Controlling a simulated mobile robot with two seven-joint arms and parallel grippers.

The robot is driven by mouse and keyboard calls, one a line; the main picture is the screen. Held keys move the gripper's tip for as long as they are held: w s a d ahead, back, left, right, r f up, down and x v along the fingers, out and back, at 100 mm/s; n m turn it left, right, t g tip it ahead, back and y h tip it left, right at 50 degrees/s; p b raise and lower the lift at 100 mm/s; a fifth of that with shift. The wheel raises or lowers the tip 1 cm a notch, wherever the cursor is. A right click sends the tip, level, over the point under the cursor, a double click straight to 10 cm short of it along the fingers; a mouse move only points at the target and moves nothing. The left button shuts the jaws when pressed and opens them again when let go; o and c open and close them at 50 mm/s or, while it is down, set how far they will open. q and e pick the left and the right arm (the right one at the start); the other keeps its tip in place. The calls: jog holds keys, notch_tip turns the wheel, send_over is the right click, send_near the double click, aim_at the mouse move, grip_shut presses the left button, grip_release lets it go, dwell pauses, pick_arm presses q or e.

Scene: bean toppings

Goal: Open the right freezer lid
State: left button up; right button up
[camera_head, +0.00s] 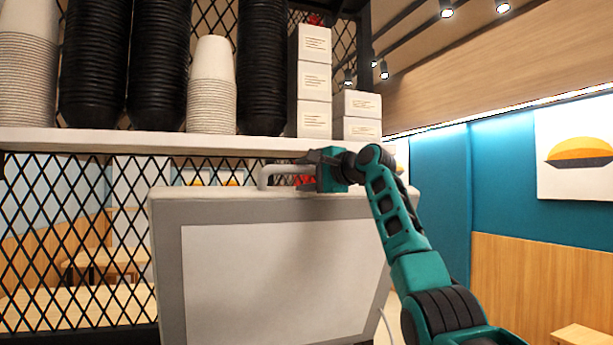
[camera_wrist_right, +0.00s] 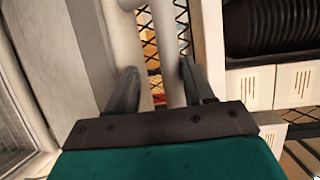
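The right freezer lid (camera_head: 270,270) stands raised, nearly upright, its grey frame and pale inner panel facing me in the head view. Its white handle (camera_head: 265,178) sticks up from the top edge. My right gripper (camera_head: 308,158) is at the right part of this handle. In the right wrist view the handle bar (camera_wrist_right: 168,60) runs between the two fingers of the gripper (camera_wrist_right: 158,85). The fingers are apart, with a visible gap between the left finger and the bar. My left gripper is in neither view.
A white shelf (camera_head: 150,142) lies just above and behind the lid's top edge. It holds stacked black bowls (camera_head: 95,70), pale cups (camera_head: 211,85) and white boxes (camera_head: 314,80). A black lattice (camera_head: 70,235) stands behind. Free room lies to the right, before the teal wall (camera_head: 440,180).

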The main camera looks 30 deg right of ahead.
jog(key=s+d+r+b, duration=0.1)
jog(key=s+d+b, duration=0.1)
jog(key=s, duration=1)
jog(key=shift+s+b, duration=0.4)
jog(key=shift+b, duration=0.5)
jog(key=shift+c, duration=0.4)
